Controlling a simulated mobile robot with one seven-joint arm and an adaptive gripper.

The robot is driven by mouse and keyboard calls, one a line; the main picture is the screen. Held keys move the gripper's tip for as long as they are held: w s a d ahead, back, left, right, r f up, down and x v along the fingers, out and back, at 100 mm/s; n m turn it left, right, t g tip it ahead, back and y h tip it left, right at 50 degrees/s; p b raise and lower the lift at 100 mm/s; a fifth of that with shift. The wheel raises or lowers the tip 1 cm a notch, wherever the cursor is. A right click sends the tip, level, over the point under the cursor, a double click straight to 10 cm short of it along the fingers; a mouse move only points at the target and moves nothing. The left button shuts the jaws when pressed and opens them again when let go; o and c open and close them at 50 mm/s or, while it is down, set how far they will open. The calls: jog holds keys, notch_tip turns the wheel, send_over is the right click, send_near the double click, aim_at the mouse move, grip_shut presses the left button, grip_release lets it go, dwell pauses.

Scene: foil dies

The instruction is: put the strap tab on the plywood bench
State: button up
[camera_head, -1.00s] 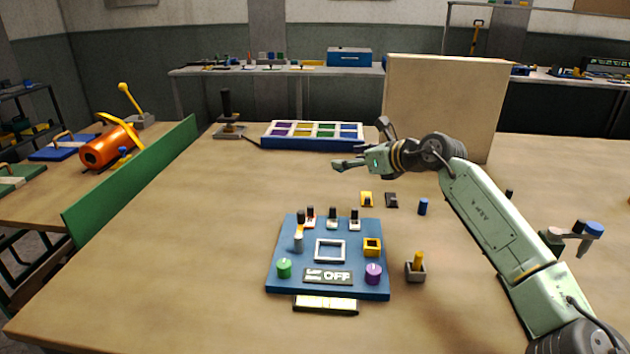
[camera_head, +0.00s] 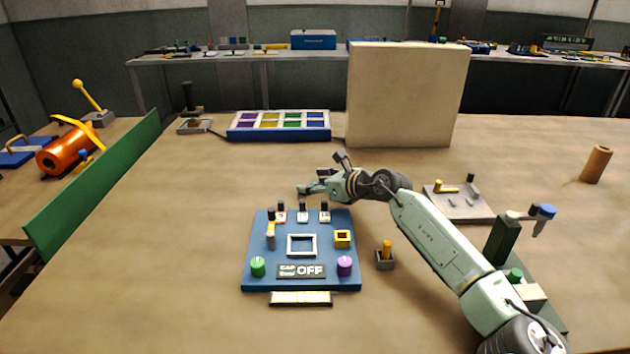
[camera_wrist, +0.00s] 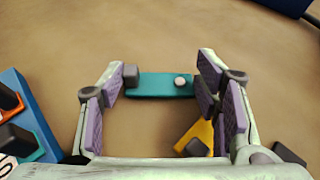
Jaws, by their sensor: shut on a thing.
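The strap tab appears to be the teal bar (camera_wrist: 150,86) with a pale round stud and a dark block, seen in the wrist view. My gripper (camera_wrist: 160,84) is shut on it, with the bar spanning between the purple-padded fingertips. In the head view my gripper (camera_head: 306,189) is low over the plywood bench (camera_head: 150,260), just behind the blue panel. The tab is too small to make out there, and whether it touches the bench is unclear.
The blue panel (camera_head: 252,220) with knobs and an OFF display lies in front of my gripper. A yellow piece (camera_wrist: 198,132) lies near the right finger in the wrist view. A beige board (camera_head: 405,95) stands behind. The bench's left part is clear.

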jog(key=shift+s+f+b, duration=0.1)
jog(key=shift+f+b, duration=0.55)
jog(key=o, duration=0.7)
jog(key=shift+f, duration=0.1)
jog(key=shift+o, duration=0.5)
jog(key=shift+d, duration=0.15)
jog(key=shift+d+r+p, duration=0.1)
jog(key=shift+r+p, duration=0.2)
jog(key=shift+p, duration=0.05)
jog(key=b+v, duration=0.1)
jog(key=v, duration=0.2)
jog(key=b+v, duration=0.1)
jog(key=v, duration=0.3)
jog(key=b+v, duration=0.2)
jog(key=v, duration=0.2)
jog(key=shift+r, duration=0.35)
jog(key=shift+s+d+r, duration=0.15)
jog(key=shift+s+r, duration=0.1)
jog(key=shift+r, duration=0.05)
